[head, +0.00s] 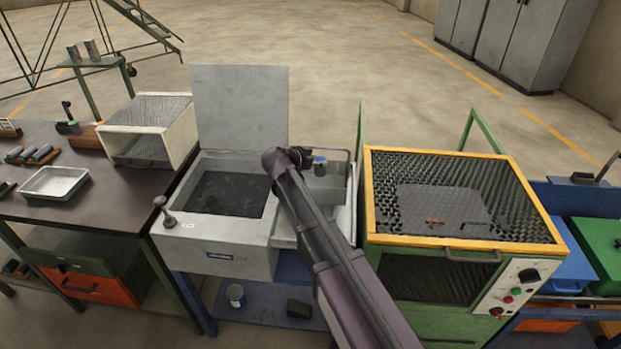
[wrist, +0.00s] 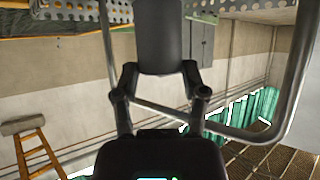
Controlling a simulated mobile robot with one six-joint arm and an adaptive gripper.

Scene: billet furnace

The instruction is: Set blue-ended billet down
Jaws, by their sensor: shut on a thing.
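My gripper (wrist: 160,72) is shut on a dark grey cylindrical billet, the blue-ended billet (wrist: 159,36), whose far part runs off between the fingers in the wrist view. My arm hides part of the tank.
The tank's lid (head: 240,105) stands open behind. A yellow-framed furnace (head: 465,242) is at the right. A bent metal tube (wrist: 300,70) is near the gripper.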

